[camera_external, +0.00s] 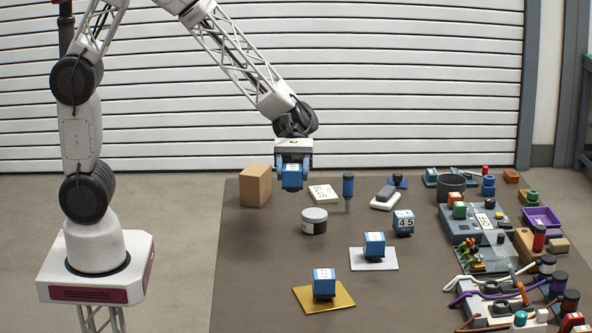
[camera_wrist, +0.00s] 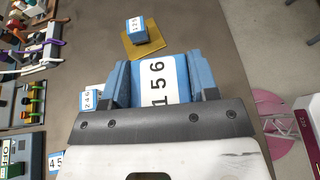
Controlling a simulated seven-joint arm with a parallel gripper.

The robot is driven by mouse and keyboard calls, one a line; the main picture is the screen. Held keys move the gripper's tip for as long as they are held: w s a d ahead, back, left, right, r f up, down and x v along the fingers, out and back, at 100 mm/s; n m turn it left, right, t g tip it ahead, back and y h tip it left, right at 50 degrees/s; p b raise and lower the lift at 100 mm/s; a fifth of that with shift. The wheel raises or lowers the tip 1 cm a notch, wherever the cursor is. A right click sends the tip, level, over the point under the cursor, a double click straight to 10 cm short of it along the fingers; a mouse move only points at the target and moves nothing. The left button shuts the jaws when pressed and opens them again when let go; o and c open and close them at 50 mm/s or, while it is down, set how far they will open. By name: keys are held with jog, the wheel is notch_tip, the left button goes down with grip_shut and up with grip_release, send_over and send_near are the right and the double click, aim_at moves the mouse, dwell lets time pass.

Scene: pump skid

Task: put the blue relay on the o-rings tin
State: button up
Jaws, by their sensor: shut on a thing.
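My gripper (camera_external: 293,172) is shut on a blue relay (camera_wrist: 157,82), whose white label reads 156 in the wrist view. It holds the relay in the air above the back left part of the table, clear of the surface. A small round tin (camera_external: 314,226) with a grey lid stands on the table, lower and slightly right of the gripper in the external view. It looks like the o-rings tin, but its label is too small to read. Its lid looks bare. The tin does not show in the wrist view.
Similar blue relays stand on a gold plate (camera_external: 341,299), on a pale plate (camera_external: 384,262) and on the bare table (camera_external: 403,223). A cardboard box (camera_external: 256,186) and a blue-topped post (camera_external: 348,187) flank the tin's area. Equipment crowds the right side; the front left table is clear.

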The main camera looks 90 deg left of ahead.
jog(key=s+a+f+n+t, duration=0.2)
jog(key=s+a+f+t, duration=0.1)
jog(key=a, duration=0.4)
jog(key=s+a+f+n+t+y, duration=0.1)
jog(key=s+a+f+n+t, duration=0.2)
jog(key=s+a, duration=0.3)
jog(key=shift+s+a+f, duration=0.25)
jog(key=shift+a+f, duration=0.15)
jog(key=shift+f, duration=0.2)
send_over(315, 213)
jog(key=shift+d+f, duration=0.15)
jog(key=shift+f, duration=0.55)
jog(key=shift+f, duration=1.8)
jog(key=shift+f, duration=0.15)
